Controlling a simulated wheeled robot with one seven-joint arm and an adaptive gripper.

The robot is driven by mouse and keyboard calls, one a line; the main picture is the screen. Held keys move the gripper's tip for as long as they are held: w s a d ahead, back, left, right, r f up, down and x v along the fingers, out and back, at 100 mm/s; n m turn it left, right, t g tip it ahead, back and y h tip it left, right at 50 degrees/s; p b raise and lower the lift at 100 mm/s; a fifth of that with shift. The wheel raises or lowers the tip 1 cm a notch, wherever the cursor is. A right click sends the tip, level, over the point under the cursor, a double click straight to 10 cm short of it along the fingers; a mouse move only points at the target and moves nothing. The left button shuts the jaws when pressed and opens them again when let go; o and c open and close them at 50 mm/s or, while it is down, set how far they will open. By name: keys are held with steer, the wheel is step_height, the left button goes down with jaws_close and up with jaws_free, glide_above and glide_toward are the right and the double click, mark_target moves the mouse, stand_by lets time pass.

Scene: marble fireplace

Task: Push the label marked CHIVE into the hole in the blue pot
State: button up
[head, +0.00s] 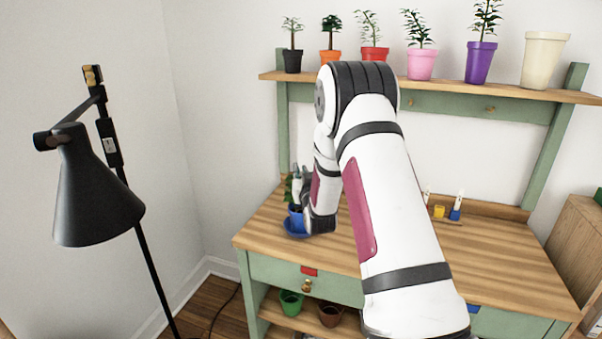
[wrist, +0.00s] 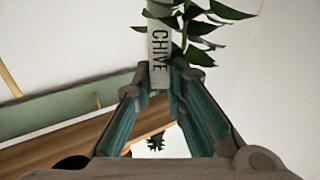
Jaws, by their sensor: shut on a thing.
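The white label marked CHIVE (wrist: 159,48) stands between my fingertips in the wrist view, its lettering running along its length. My gripper (wrist: 159,78) is shut on its lower part. Green leaves (wrist: 205,28) show behind and beside the label. In the head view the blue pot (head: 295,216) stands in a blue saucer (head: 294,232) at the left of the bench, with a green plant in it. My gripper is at this pot, largely hidden by my arm. The hole in the pot cannot be seen, nor can I tell whether the label touches the pot.
A wooden bench top (head: 490,265) is mostly clear at right. Small yellow (head: 438,211) and blue (head: 455,214) holders with white labels stand at its back. A shelf (head: 440,87) with several potted plants runs above. A black lamp (head: 95,195) stands left.

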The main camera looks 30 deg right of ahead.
steer(key=shift+s+f, duration=0.15)
steer(key=shift+f, duration=0.5)
steer(key=shift+s+f, duration=0.15)
steer(key=shift+f, duration=0.45)
steer(key=o, duration=0.8)
steer(key=shift+a+r, duration=0.1)
steer(key=shift+r, duration=0.1)
steer(key=shift+w+r+p, duration=0.2)
steer(key=shift+r+p, duration=0.75)
steer(key=shift+r, duration=1.7)
